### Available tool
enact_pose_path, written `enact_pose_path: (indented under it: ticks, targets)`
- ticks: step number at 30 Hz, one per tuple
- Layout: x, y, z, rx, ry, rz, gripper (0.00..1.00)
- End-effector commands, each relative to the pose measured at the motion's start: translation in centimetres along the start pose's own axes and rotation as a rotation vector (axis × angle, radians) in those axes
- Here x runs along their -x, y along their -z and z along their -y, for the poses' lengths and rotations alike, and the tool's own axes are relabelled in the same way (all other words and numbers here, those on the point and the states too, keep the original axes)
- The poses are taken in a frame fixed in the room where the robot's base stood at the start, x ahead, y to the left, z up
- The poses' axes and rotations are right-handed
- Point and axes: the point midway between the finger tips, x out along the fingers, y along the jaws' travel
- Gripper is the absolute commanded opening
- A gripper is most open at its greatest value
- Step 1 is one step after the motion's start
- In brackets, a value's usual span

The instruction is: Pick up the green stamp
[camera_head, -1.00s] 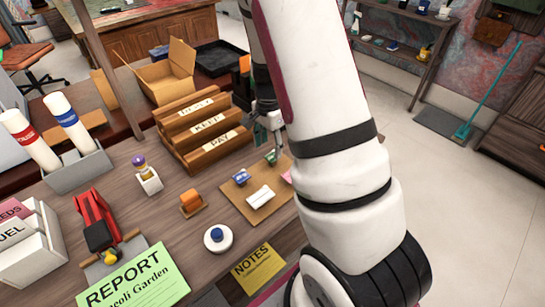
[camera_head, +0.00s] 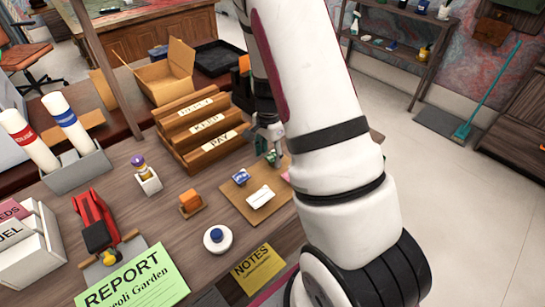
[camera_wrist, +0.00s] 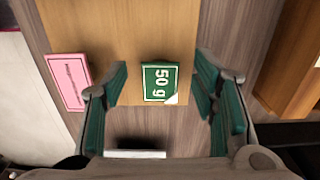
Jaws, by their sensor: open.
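The green stamp (camera_wrist: 160,82), a small green block marked "50 g", lies on a light wooden board (camera_wrist: 120,25) in the wrist view. My gripper (camera_wrist: 161,85) is open, with its green-padded fingers on either side of the stamp and none seen touching it. In the head view my gripper (camera_head: 266,145) is over the far corner of the board (camera_head: 236,202). There the stamp (camera_head: 272,157) is small and partly hidden by the fingers.
A pink stamp (camera_wrist: 68,82) lies just left of my gripper in the wrist view. A blue stamp (camera_head: 241,177) and a white piece (camera_head: 261,196) lie on the board.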

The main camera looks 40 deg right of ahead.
Motion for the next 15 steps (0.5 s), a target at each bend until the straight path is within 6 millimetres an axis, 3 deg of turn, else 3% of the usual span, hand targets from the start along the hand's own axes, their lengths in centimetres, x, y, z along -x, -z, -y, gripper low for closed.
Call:
enact_pose_path:
  ticks: [10, 15]
  targets:
    - [-0.14, 0.0, -0.01, 0.0, 0.0, 0.0, 0.53]
    - [-0.13, 0.0, 0.0, 0.0, 0.0, 0.0, 0.24]
